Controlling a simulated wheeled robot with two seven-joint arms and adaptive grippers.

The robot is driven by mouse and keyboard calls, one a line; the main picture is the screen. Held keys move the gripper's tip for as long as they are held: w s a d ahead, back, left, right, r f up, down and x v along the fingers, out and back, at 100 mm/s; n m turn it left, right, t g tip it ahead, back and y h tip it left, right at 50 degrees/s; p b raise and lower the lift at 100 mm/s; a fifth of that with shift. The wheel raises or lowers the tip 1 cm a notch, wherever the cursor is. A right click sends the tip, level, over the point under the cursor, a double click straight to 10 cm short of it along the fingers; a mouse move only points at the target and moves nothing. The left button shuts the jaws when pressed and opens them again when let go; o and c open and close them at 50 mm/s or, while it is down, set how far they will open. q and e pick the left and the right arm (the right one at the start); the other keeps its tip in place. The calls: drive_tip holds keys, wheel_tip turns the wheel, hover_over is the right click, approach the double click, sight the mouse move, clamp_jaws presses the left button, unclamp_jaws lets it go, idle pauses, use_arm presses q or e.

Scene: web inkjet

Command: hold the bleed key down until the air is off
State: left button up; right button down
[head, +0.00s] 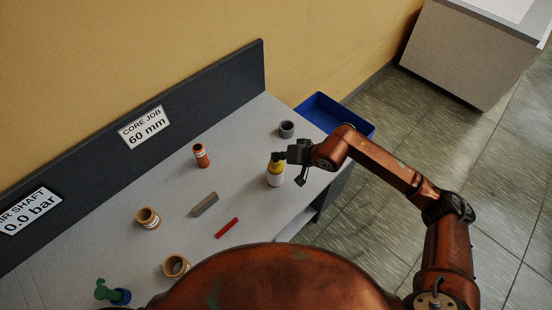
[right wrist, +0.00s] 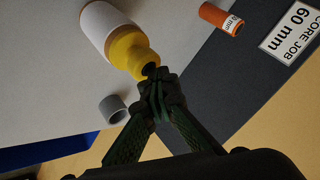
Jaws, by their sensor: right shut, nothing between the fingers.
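A sign (head: 30,208) at the left end of the dark back panel reads 0.0 bar, its upper line partly cut off. No part is labelled as the bleed key; a green piece with a blue base (head: 107,290) stands at the lower left of the bench. My right gripper (head: 278,157) is shut and empty, its tips at the yellow top of a white bottle (head: 275,178). In the right wrist view the closed fingertips (right wrist: 157,76) are beside the bottle's yellow neck (right wrist: 130,52); I cannot tell whether they touch. My left gripper is out of view.
On the grey bench are an orange roll (head: 201,156), a grey ring (head: 287,129), a grey block (head: 205,204), a red bar (head: 226,228) and two tan rings (head: 148,218) (head: 176,266). A blue bin (head: 345,114) is beyond the bench's right end.

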sight(278, 161)
drive_tip(key=shift+r, duration=0.1)
idle(0.3)
drive_tip(key=shift+r, duration=0.75)
drive_tip(key=shift+r+p, duration=0.4)
drive_tip(key=shift+r, duration=2.15)
